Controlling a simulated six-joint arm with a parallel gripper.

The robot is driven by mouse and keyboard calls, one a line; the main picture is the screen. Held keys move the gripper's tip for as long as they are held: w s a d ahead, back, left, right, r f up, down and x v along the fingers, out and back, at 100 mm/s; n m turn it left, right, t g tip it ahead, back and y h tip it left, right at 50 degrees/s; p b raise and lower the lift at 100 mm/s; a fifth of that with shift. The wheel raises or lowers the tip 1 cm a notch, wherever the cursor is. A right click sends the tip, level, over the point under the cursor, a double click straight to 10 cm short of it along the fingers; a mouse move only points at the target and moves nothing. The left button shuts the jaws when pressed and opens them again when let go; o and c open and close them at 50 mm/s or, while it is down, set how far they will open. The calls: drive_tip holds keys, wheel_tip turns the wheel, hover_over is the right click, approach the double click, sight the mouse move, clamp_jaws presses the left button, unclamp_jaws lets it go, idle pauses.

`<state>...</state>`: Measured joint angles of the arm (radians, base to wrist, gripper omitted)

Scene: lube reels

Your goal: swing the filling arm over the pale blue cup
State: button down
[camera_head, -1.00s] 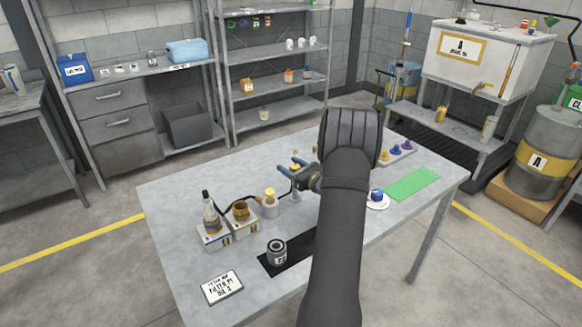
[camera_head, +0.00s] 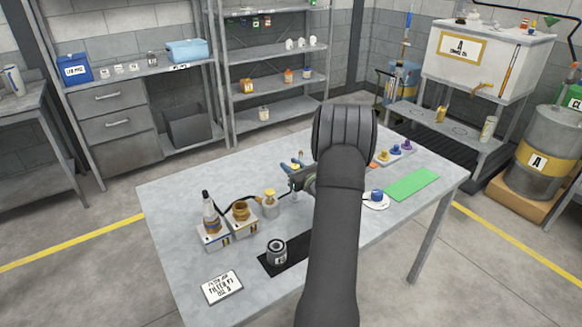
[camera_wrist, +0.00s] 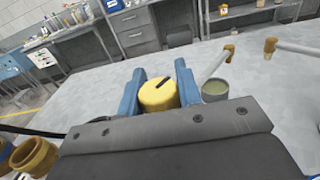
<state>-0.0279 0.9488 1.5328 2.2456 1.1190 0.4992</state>
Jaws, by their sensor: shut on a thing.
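My gripper (camera_wrist: 160,90) shows in the wrist view with its two blue fingers on either side of a yellow knob (camera_wrist: 158,96) with a black mark on top. It is shut on this knob. Beside the right finger, a grey tube with a brass tip (camera_wrist: 218,64), apparently the filling arm, slants up and right. A grey cup (camera_wrist: 215,91) with greenish contents stands by its near end. In the head view my gripper (camera_head: 292,166) is low over the middle of the table, partly hidden by my arm. I cannot pick out a pale blue cup.
Left of my gripper stand a dark-tipped bottle (camera_head: 211,215), an amber jar (camera_head: 240,212) and a yellow-topped pot (camera_head: 270,203). A blue item (camera_head: 376,195) sits on a white saucer beside a green mat (camera_head: 411,184).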

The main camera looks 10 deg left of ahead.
drive_tip(key=shift+w+d+m+t+h, duration=0.1)
drive_tip(key=shift+d+m+t+h, duration=0.05)
drive_tip(key=shift+m+t+h, duration=1)
drive_tip(key=shift+w+d+m+t+h, duration=0.1)
drive_tip(key=shift+m+t+h, duration=0.65)
drive_tip(key=shift+h, duration=0.7)
drive_tip(key=shift+m, duration=0.3)
drive_tip(key=c, duration=1)
unclamp_jaws()
drive_tip(key=shift+c, duration=0.2)
drive_tip(key=v, duration=1.7)
drive_tip(key=shift+s, duration=0.2)
drive_tip(key=shift+r, duration=0.1)
drive_tip(key=shift+c, duration=0.2)
